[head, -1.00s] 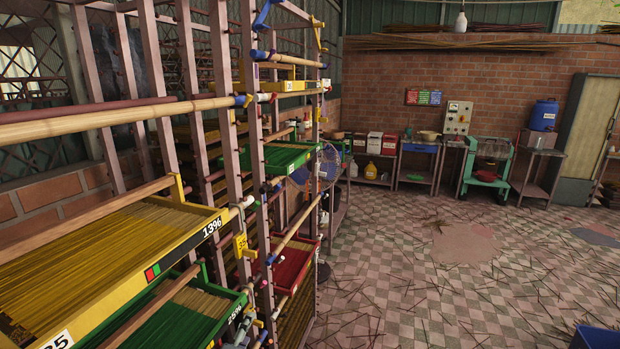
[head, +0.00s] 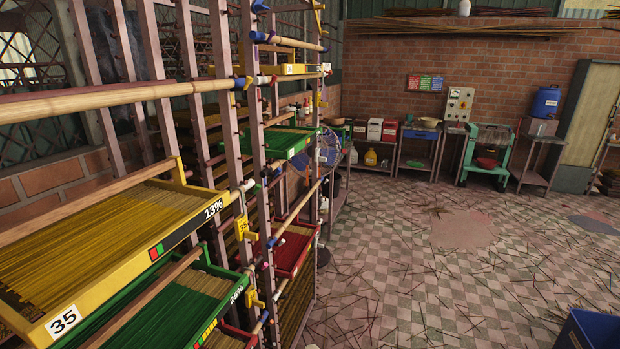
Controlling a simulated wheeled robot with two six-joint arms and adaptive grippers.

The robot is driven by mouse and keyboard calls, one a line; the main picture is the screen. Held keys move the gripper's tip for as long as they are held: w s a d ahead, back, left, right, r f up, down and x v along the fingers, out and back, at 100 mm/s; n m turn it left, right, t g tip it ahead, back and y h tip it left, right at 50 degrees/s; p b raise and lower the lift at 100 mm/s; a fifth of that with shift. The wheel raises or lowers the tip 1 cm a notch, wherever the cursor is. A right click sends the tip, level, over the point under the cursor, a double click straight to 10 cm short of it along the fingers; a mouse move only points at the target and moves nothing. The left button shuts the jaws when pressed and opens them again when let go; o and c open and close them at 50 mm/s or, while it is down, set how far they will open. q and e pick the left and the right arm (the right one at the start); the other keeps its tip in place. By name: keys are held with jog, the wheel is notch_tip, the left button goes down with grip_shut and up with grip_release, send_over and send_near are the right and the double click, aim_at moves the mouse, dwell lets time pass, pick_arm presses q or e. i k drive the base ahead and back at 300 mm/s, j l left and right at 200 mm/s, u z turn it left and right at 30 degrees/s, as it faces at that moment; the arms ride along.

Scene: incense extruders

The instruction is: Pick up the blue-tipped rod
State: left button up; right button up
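Several rods on the drying rack have blue ends. A long pale bamboo rod (head: 110,97) runs in from the left edge across the rack's upper part, with a blue tip (head: 241,83) at its right end. A shorter pale rod (head: 292,47) higher up has a blue end piece (head: 258,37) at its left. A darker rod lies just behind the long one. I cannot tell which rod the task means. Neither of my grippers is in view.
The rack (head: 227,120) holds a yellow tray (head: 170,252) marked 35 and 13%, a green tray (head: 238,290) and a red tray (head: 297,266). A blue bin (head: 590,335) stands at lower right. The tiled floor (head: 420,270) is open, with scattered sticks.

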aim_at(269, 244)
jog(key=i+l+u, duration=0.15)
jog(key=i+l, duration=0.15)
jog(key=i+l+u, duration=0.2)
jog(key=l, duration=0.3)
jog(key=i+l+u, duration=0.15)
jog(key=u, duration=0.2)
jog(key=i+l+u, duration=0.1)
jog(key=l+u, duration=0.2)
jog(key=i+l+u, duration=0.15)
jog(key=u, duration=0.2)
